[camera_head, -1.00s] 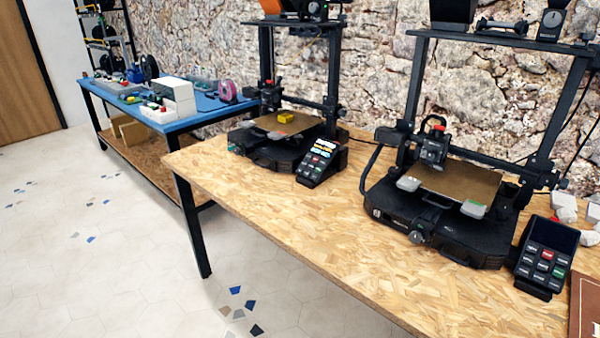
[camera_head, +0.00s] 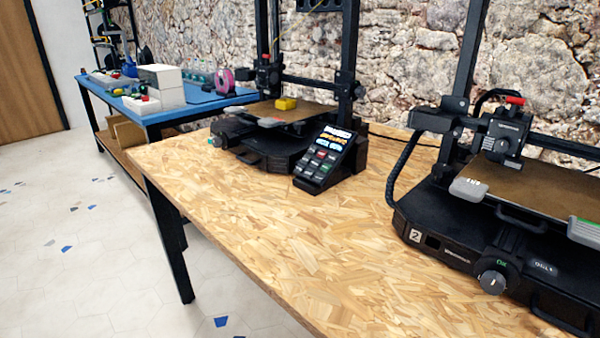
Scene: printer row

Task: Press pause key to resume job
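A black control panel (camera_head: 324,160) with a lit screen and several small keys stands on the wooden table, in front of the left 3D printer (camera_head: 268,150). One key on it is red and some are green or grey; their labels are too small to read. The left printer has a yellow block (camera_head: 286,104) on its bed. A second printer (camera_head: 470,240), marked 2, stands at the right and is cut off by the picture edge. Neither of my grippers is in view.
The chipboard table (camera_head: 250,235) is bare in front of the panel and between the printers. A blue-topped table (camera_head: 190,108) with white boxes and small items stands behind at the left. Open tiled floor (camera_head: 70,260) lies left of the table.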

